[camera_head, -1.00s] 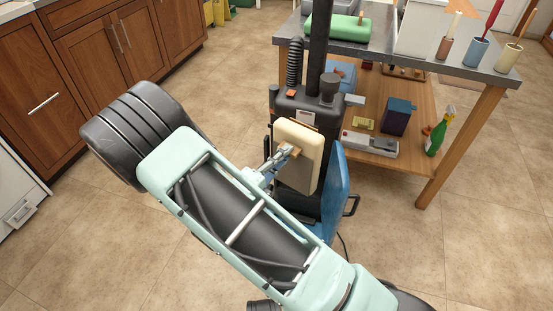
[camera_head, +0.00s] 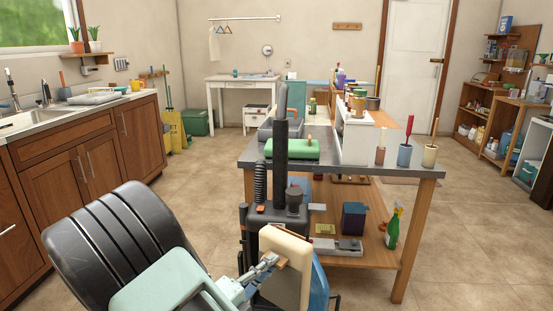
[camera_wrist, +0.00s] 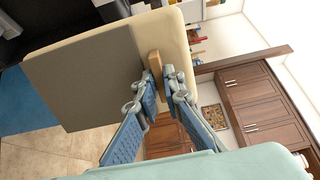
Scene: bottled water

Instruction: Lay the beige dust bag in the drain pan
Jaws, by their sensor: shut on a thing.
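The beige dust bag (camera_head: 287,262) is a pale, flat, rounded block with a tan tab. My gripper (camera_head: 264,267) is shut on that tab. In the wrist view, the fingers (camera_wrist: 163,88) close on either side of the tab, and the bag (camera_wrist: 175,22) extends left with a large grey-brown face. In the head view, the bag overlaps the front of a dark upright vacuum (camera_head: 270,217); I cannot tell whether they touch. A pale shallow tray (camera_head: 93,98) lies on the counter by the sink; I cannot tell whether it is the drain pan.
The workbench (camera_head: 428,172) stands behind the vacuum, with a green block (camera_head: 292,149) and several cups on top. Its lower shelf holds a dark blue box (camera_head: 353,220) and a green bottle (camera_head: 392,229). Open floor (camera_head: 470,240) lies to the right.

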